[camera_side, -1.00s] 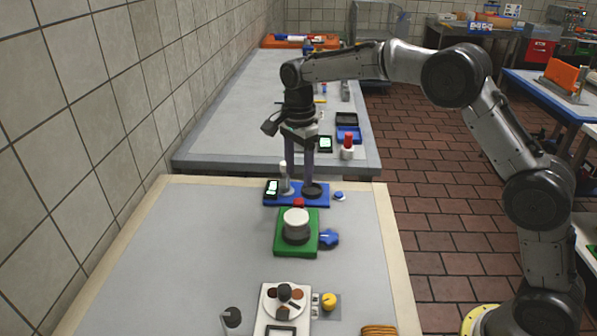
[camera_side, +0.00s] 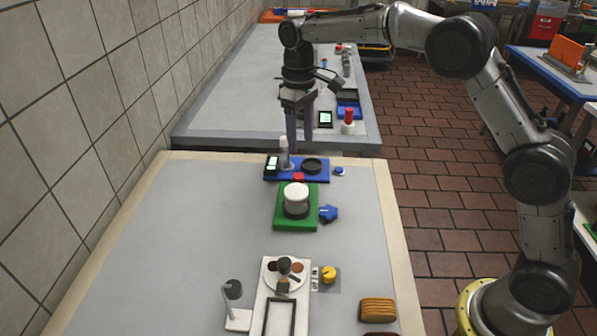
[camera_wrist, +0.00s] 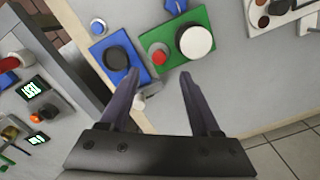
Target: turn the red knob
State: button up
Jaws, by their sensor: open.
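The red knob (camera_side: 299,177) sits at the back edge of a green board (camera_side: 283,216), beside a white-topped cylinder (camera_side: 296,191). In the wrist view the red knob (camera_wrist: 159,57) shows on the green board (camera_wrist: 203,17), left of the white disc (camera_wrist: 197,42). My gripper (camera_side: 300,142) points down with its two fingers apart and empty. In the side view it hangs above the far end of the near table, around the blue board. The wrist view shows the gripper (camera_wrist: 160,74) open, with the red knob just beyond and between its fingertips.
A blue board (camera_side: 328,177) with a black disc (camera_side: 312,164), a pale post (camera_side: 284,150) and a small display (camera_side: 272,164) lies behind the green board. A blue knob (camera_side: 328,213) is at the green board's right. A white plate with pots (camera_side: 272,268) stands nearer. The table's left is clear.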

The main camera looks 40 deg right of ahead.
aim_at(298, 176)
jog(key=f+n, duration=0.6)
jog(key=f, duration=0.1)
jog(key=f+n, duration=0.3)
jog(key=shift+w+f, duration=0.3)
jog(key=shift+f, duration=0.05)
dwell(0.3)
grip_shut()
